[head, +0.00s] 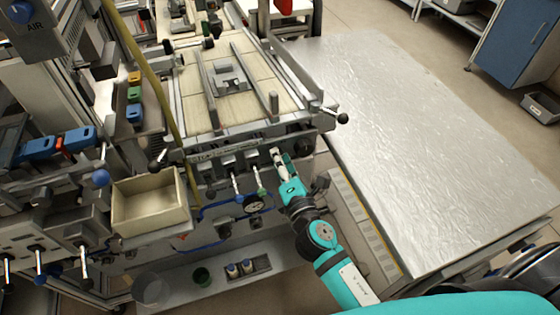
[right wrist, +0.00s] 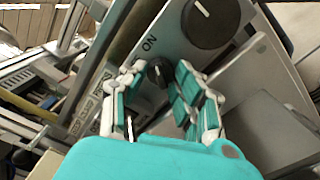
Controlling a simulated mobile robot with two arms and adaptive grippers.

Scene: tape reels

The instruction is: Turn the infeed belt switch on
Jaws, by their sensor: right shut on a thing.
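My right gripper (head: 279,160) is at the front panel of the machine in the head view, and its fingers hide what is between them there. In the right wrist view, the right gripper (right wrist: 160,82) has its two fingers on either side of a small black rotary switch (right wrist: 160,72), closed on it. The word ON is printed on the grey panel beside this switch. The switch's pointer direction is hard to make out. My left gripper is not in view.
A larger black knob (right wrist: 210,22) with a white pointer sits close to the fingers. A cream bin (head: 150,204) is further left. A bare metal table (head: 430,150) lies to the right.

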